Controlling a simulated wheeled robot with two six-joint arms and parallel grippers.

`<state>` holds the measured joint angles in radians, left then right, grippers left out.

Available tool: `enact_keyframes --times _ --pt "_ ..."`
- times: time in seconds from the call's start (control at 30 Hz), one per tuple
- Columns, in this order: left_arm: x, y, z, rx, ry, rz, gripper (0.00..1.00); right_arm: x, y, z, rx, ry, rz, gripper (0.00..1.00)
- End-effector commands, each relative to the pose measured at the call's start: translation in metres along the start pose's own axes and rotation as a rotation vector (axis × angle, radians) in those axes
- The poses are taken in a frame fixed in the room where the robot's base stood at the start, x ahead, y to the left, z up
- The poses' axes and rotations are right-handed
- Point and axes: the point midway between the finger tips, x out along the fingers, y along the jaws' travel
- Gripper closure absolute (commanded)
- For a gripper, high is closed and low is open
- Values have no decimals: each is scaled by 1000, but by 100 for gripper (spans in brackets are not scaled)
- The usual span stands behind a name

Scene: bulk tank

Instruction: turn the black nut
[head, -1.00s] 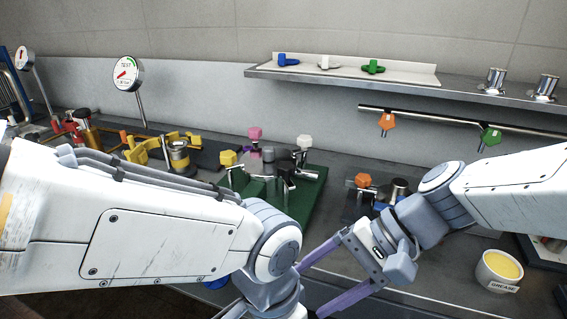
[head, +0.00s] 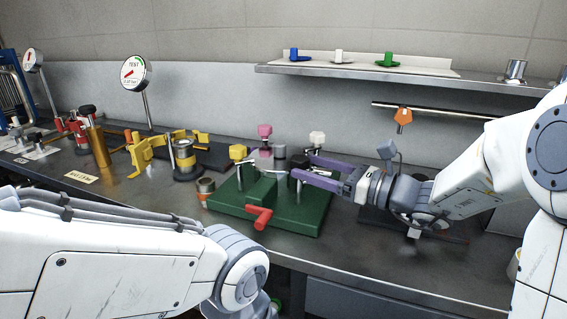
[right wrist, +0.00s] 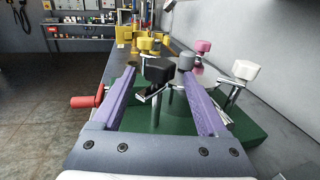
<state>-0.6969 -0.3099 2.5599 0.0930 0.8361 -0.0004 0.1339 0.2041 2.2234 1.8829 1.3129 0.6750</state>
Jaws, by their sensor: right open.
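The black nut (right wrist: 158,70) is a dark knob on an upright metal stem with a small lever, standing on the green block (head: 300,222). In the right wrist view it shows between the two purple fingers of my right gripper (right wrist: 158,76), with gaps on both sides. My right gripper (head: 302,166) is open and empty, reaching in from the right over the green block.
The green block also carries a yellow knob (head: 238,152), a white knob (head: 317,138) and a red handle (head: 260,218). A pink knob (head: 265,131) and a grey one (head: 279,152) stand behind. A shelf (head: 400,82) runs above.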

Motion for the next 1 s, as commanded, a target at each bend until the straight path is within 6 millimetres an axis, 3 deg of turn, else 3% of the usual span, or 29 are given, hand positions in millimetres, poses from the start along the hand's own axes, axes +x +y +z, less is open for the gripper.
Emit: enact_keyframes --times 0.1,0.3,0.73,0.77,0.93,1.0 --pt "1 0 0 0 0 0 50 25 2 -1 0 1 7 24" --pt "1 0 0 0 0 0 50 53 1 -1 -1 2 4 24" --pt "1 0 0 0 0 0 50 65 1 -1 -2 3 2 24" --pt "1 0 0 0 0 0 50 65 1 -1 -2 3 2 32" --pt "1 0 0 0 0 0 50 64 1 -1 -2 3 2 97" --pt "1 0 0 0 0 0 50 64 1 -1 -2 3 2 100"
